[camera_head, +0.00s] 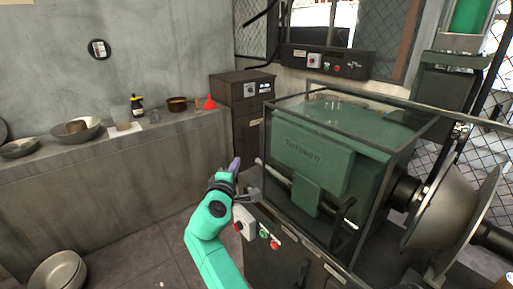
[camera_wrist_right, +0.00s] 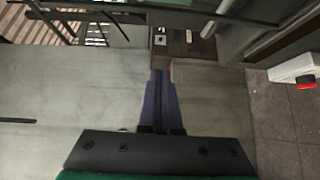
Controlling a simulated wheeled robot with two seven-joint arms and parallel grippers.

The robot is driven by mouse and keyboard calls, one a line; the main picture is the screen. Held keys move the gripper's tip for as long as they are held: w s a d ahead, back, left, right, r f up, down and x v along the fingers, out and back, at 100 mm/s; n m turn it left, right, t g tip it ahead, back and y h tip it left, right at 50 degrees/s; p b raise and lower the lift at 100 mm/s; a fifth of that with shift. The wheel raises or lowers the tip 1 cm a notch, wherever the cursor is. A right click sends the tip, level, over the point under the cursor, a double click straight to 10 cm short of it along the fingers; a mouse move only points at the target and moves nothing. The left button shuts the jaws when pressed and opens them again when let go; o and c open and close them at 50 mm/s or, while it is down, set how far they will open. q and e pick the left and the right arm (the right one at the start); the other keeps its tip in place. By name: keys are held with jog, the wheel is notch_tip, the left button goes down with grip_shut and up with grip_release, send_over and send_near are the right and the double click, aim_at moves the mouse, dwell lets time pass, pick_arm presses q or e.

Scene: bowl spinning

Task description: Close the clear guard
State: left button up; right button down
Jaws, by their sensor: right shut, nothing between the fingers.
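The clear guard (camera_head: 330,130) is a see-through box with a dark frame around the green machine body in the head view. A dark curved handle (camera_head: 343,214) shows on its near side, low and right of centre. I cannot tell whether the guard is fully shut. My right gripper (camera_head: 235,164) is left of the guard, apart from it, with purple fingers pointing up. In the right wrist view its fingers (camera_wrist_right: 161,98) are together and empty. My left gripper is not in view.
A metal bowl form (camera_head: 445,210) sits on the spindle at the right. A switch box with buttons (camera_head: 243,222) is close by my right wrist. A counter (camera_head: 100,150) with bowls and bottles runs along the left wall. Floor between is clear, except stacked bowls (camera_head: 58,272).

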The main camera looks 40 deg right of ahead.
jog(key=d+r+h+p, duration=0.1)
jog(key=d+r+p, duration=0.2)
jog(key=d, duration=0.6)
jog(key=shift+w+r+m+p, duration=0.25)
jog(key=shift+m+p, duration=0.15)
jog(key=shift+p, duration=0.5)
